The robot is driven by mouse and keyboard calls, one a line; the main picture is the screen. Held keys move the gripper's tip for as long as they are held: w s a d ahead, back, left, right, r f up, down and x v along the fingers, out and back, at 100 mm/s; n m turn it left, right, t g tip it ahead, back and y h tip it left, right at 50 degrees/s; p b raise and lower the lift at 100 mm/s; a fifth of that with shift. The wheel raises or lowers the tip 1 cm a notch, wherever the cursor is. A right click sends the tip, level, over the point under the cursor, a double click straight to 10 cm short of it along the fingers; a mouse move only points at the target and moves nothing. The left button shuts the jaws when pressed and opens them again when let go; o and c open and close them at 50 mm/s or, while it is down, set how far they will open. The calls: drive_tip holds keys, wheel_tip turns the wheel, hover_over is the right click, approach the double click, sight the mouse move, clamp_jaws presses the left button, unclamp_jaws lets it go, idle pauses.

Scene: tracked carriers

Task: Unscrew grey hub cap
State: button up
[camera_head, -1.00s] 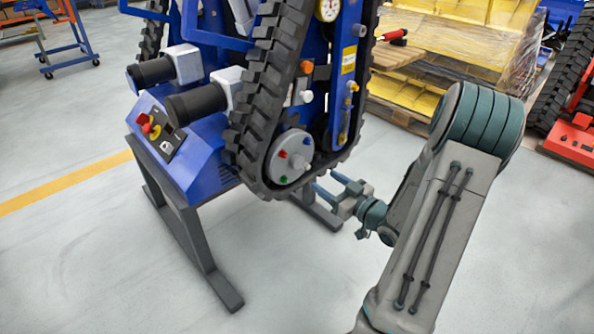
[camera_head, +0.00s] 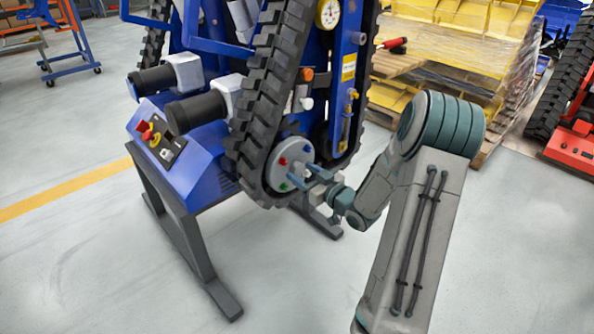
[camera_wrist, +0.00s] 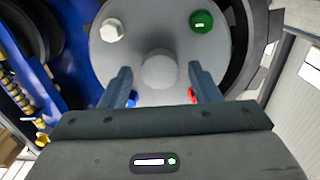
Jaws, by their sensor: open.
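The grey hub cap (camera_wrist: 160,70) is a round knob at the centre of the grey wheel disc (camera_wrist: 150,17) in the wrist view. My gripper (camera_wrist: 160,76) is open, with one finger on each side of the cap in that view; I cannot tell whether they touch it. Around the cap sit a white hexagonal cap (camera_wrist: 111,30), a green cap (camera_wrist: 202,21), a blue cap (camera_wrist: 131,98) and a red cap (camera_wrist: 191,95), the last two partly hidden by my fingers. In the head view my gripper (camera_head: 306,177) is at the disc (camera_head: 292,150) and hides the grey cap.
The black rubber track (camera_head: 250,130) wraps closely around the disc on the blue tracked carrier (camera_head: 190,165). It stands on a dark grey stand (camera_head: 192,250). A wooden pallet with yellow parts (camera_head: 440,40) is behind. The floor in front is clear.

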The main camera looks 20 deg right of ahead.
drive_tip(key=c, duration=0.8)
drive_tip(key=n+b, duration=0.1)
drive_tip(key=b, duration=0.1)
drive_tip(key=shift+f+n+b, duration=0.35)
drive_tip(key=shift+n+b, duration=0.05)
drive_tip(key=n+b, duration=0.4)
drive_tip(key=b, duration=0.2)
drive_tip(key=shift+n, duration=0.4)
drive_tip(key=shift+r+n, duration=0.35)
drive_tip(key=shift+n, duration=1.25)
